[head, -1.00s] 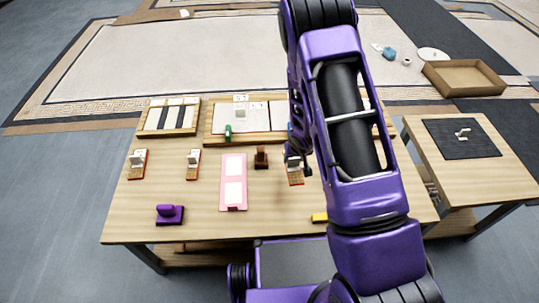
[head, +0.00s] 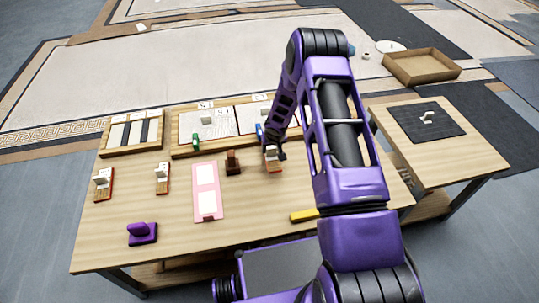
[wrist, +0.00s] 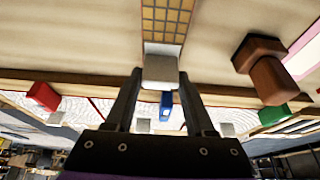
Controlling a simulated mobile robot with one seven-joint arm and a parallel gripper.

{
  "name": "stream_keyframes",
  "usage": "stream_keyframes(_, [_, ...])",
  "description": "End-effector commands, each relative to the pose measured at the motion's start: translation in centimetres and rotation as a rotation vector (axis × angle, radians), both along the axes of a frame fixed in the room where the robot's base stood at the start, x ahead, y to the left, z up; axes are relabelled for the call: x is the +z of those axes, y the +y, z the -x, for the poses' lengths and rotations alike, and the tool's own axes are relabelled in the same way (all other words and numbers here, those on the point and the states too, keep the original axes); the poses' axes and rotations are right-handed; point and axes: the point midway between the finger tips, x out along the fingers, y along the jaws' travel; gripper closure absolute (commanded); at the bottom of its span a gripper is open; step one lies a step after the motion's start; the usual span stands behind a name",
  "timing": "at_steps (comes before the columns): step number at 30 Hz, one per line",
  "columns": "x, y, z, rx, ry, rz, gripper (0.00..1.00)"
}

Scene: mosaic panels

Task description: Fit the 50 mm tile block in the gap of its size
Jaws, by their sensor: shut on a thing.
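My gripper (head: 276,148) is shut on a tile block (head: 272,163) above the front table, right of a brown stand. In the wrist view the fingers (wrist: 160,78) close on the block's white grip (wrist: 160,68), and its gold tile grid (wrist: 165,18) extends beyond. I cannot read its size. Two similar tile blocks, at the far left (head: 102,185) and nearer the middle (head: 162,178), lie on the table. A wooden-framed mosaic panel (head: 222,151) with pale fields and small number cards is behind; my arm hides its right part. The gap sizes are unreadable.
A brown stand (head: 233,162), pink mat (head: 207,203), purple block (head: 142,234) and yellow bar (head: 304,215) lie on the table. A striped wooden-framed panel (head: 131,151) is back left. A side table (head: 470,157) holds a dark mat. The front left tabletop is mostly clear.

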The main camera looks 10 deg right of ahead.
Motion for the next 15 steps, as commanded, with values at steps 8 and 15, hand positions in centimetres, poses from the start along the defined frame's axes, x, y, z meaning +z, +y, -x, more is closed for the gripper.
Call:
stream_keyframes(8, [-3.2,0.1,0.0,0.001,0.000,-0.001,1.00])
stream_keyframes(15, [-3.3,0.1,0.0,0.000,0.001,-0.001,1.00])
